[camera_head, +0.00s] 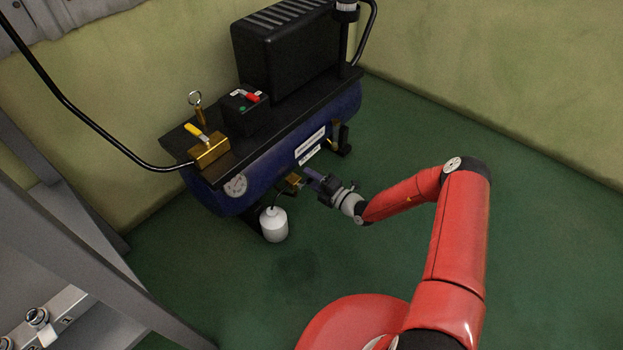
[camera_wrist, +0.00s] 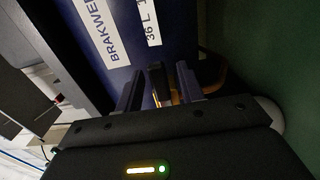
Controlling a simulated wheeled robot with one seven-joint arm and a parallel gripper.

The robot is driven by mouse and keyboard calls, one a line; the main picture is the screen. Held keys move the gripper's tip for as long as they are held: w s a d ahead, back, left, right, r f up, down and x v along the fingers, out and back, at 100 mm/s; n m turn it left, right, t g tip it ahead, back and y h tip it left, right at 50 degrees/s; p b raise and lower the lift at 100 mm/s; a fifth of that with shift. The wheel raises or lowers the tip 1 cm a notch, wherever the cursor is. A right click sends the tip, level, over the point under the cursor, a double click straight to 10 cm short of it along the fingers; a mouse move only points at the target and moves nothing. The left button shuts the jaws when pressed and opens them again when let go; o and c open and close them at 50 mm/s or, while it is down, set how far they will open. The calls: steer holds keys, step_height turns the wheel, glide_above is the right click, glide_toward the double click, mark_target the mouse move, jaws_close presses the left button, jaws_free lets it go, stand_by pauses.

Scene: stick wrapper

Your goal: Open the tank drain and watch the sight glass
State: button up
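A dark blue compressor tank (camera_head: 262,160) stands against the back wall. A brass drain fitting (camera_head: 294,180) sits low on its front side. A white bottle (camera_head: 273,224) stands on the floor below, with a thin dark tube rising from its neck. My gripper (camera_head: 314,180) is beside the drain fitting, right of it. In the wrist view my gripper (camera_wrist: 160,88) has its fingers apart, with a narrow black piece (camera_wrist: 157,82) between them and gaps on both sides. Brass (camera_wrist: 175,97) shows behind the fingers. I cannot make out a sight glass.
A brass block with a yellow lever (camera_head: 210,150) and a black switch box with a red knob (camera_head: 246,108) sit on top of the tank. A black hose (camera_head: 75,110) runs in from the upper left. A grey frame (camera_head: 95,260) fills the lower left. Green floor (camera_head: 540,230) is clear at right.

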steer(key=v, duration=0.7)
steer(key=shift+s+d+p, duration=0.25)
steer(key=shift+d+p, duration=0.05)
steer(key=shift+p, duration=0.15)
steer(key=s+r+n+g+h+p, duration=0.1)
steer(key=s+r+n+g, duration=0.3)
steer(key=r+n, duration=0.45)
steer(key=s+r+n+g+h+p, duration=0.1)
steer(key=s+r+n+g, duration=0.25)
steer(key=r+n, duration=0.5)
steer(key=s+r+n+g+h+p, duration=0.15)
steer(key=s+r+n+g, duration=0.25)
steer(key=r+n, duration=0.45)
steer(key=s+d+r+n+t+h+p, duration=0.2)
steer(key=s+d+r+n+h, duration=0.3)
steer(key=s+r+n, duration=0.4)
steer(key=s+d+r+n+t+h+p, duration=0.2)
steer(key=s+d+r+n+t+h, duration=0.2)
steer(key=s+r+n, duration=0.5)
step_height(320, 180, up, 5)
steer(key=shift+s+d+r+h, duration=0.1)
steer(key=shift+s+d+h, duration=0.35)
steer(key=shift+d+h, duration=0.6)
